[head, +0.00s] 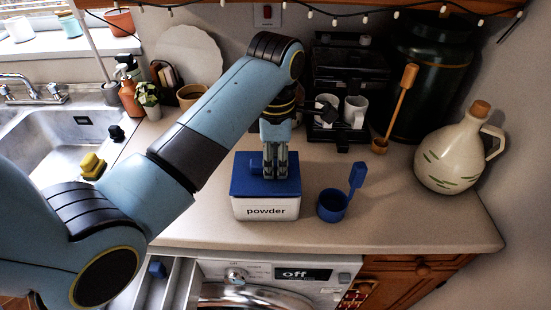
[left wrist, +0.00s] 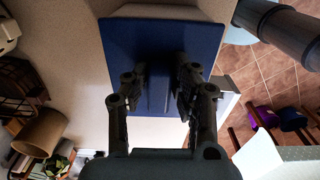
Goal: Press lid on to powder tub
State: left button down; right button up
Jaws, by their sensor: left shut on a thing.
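The white powder tub (head: 265,209), labelled "powder", stands on the worktop near its front edge. The flat blue lid (head: 244,184) lies over the top of the tub, and I cannot tell whether it is fully seated. My left gripper (head: 275,174) points straight down and is shut on the lid's raised handle. In the left wrist view the lid (left wrist: 124,50) fills the upper middle, and the gripper's fingers (left wrist: 160,78) stand on both sides of the handle. My right gripper is not in view.
A blue scoop (head: 332,206) stands close to the tub's right. A cream jug (head: 452,158) is farther right. White mugs (head: 355,112) and a dark coffee machine (head: 345,72) stand behind. The sink (head: 60,140) is at left. The front right worktop (head: 430,225) is clear.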

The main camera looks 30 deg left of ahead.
pick_arm(q)
jog(key=shift+f, duration=0.2)
jog(key=shift+f, duration=0.15)
jog(key=c, duration=1)
grip_release()
